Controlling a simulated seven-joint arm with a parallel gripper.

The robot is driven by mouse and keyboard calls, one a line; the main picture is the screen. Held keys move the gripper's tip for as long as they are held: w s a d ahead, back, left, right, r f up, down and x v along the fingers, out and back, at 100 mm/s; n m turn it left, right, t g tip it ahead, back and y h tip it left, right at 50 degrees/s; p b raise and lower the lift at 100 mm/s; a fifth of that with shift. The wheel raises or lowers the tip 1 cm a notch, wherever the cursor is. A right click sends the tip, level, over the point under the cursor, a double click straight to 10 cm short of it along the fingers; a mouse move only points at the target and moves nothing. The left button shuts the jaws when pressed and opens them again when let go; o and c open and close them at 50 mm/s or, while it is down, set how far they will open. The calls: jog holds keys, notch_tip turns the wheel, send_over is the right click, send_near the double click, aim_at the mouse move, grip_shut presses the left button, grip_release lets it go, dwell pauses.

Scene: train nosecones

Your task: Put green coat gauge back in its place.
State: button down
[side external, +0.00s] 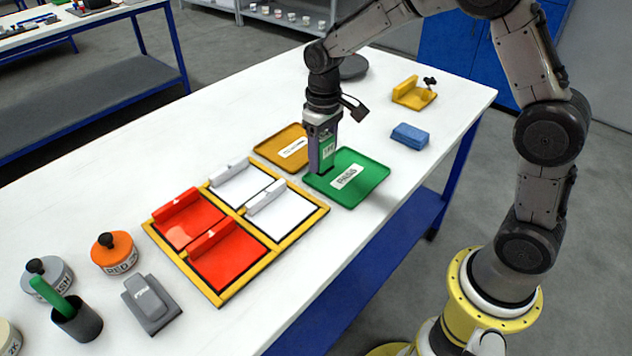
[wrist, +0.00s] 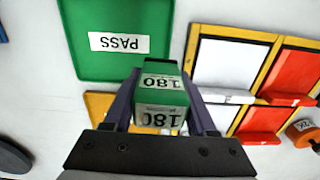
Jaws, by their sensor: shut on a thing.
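My gripper (side external: 325,168) points down and is shut on a green block (side external: 328,150) with white labels. In the wrist view the block (wrist: 161,98) sits between both fingers and reads "180". I cannot tell whether this block is the green coat gauge. The block is over the left edge of the green PASS tray (side external: 368,183), beside the yellow tray (side external: 268,147); I cannot tell whether it touches either. A green-handled tool (side external: 52,297) stands tilted in a dark cup (side external: 80,325) at the lower left.
A yellow frame (side external: 277,270) holds red and white panels. A blue block (side external: 410,136), a yellow stand (side external: 414,94) and a dark disc (side external: 353,67) lie toward the back.

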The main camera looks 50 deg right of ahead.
jog(key=shift+d, duration=0.2)
jog(key=s, duration=0.2)
jog(key=s+m, duration=0.1)
jog(key=shift+f, duration=0.3)
jog(key=s+a+r, duration=0.2)
jog(key=s+r, duration=0.1)
jog(key=s, duration=0.4)
jog(key=s+a+r+n, duration=0.1)
jog(key=s+a+r, duration=0.15)
jog(key=s, duration=0.45)
jog(key=s+a+r, duration=0.2)
jog(key=s, duration=0.5)
jog(key=w+a+f, duration=0.2)
jog(key=w+f, duration=0.1)
jog(key=w, duration=0.1)
jog(key=w+a+f, duration=0.2)
jog(key=w+f, duration=0.1)
jog(key=w, duration=0.1)
jog(key=w+a+f, duration=0.2)
jog(key=w+f, duration=0.1)
jog(key=w, duration=0.2)
jog(key=shift+w+f, duration=0.1)
jog(key=shift+f, duration=0.05)
jog(key=shift+w+f, duration=0.1)
jog(key=shift+f, duration=1.5)
